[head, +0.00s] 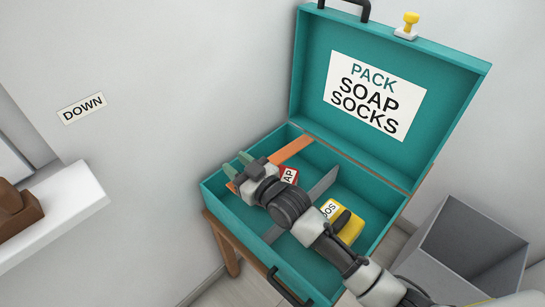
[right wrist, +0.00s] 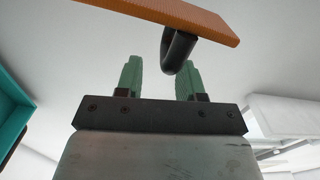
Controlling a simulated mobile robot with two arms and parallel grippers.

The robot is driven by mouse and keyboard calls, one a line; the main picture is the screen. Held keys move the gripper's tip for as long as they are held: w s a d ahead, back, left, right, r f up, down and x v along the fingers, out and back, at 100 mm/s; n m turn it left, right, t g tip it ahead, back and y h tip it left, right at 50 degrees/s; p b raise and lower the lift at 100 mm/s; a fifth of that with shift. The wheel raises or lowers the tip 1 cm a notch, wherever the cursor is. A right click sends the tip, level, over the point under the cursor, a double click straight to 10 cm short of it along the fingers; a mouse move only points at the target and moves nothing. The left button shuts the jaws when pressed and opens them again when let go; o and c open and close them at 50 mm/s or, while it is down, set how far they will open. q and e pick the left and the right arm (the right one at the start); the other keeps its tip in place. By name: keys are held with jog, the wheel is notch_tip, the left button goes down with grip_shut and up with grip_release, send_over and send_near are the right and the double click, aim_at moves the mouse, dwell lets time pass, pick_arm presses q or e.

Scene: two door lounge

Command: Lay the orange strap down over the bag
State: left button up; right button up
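The orange strap (head: 291,150) runs from the hinge side of the open teal case (head: 225,205) toward its left side, partly hidden behind my right gripper (head: 236,166). In the right wrist view the strap (right wrist: 190,17) crosses above the green fingers (right wrist: 160,75), with a black loop (right wrist: 178,48) hanging from it. The fingers are open, and the loop is just beyond the gap between them, nearer the right finger. I cannot tell if it touches. A red soap box (head: 290,175) lies in the left compartment, a yellow socks packet (head: 345,228) in the right. My left gripper is not in view.
The lid (head: 300,75) stands open with a packing note (head: 375,97). A yellow-knobbed thing (head: 408,25) sits on its top edge. A grey divider (head: 322,187) splits the case. A grey bin (head: 462,250) stands at right, a white shelf (head: 60,215) at left.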

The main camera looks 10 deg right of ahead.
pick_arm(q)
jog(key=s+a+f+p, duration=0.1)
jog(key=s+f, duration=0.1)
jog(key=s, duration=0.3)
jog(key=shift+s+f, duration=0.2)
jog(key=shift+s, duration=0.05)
pick_arm(e)
jog(key=s+d+r, duration=0.6)
jog(key=d+r, duration=0.2)
jog(key=d, duration=0.2)
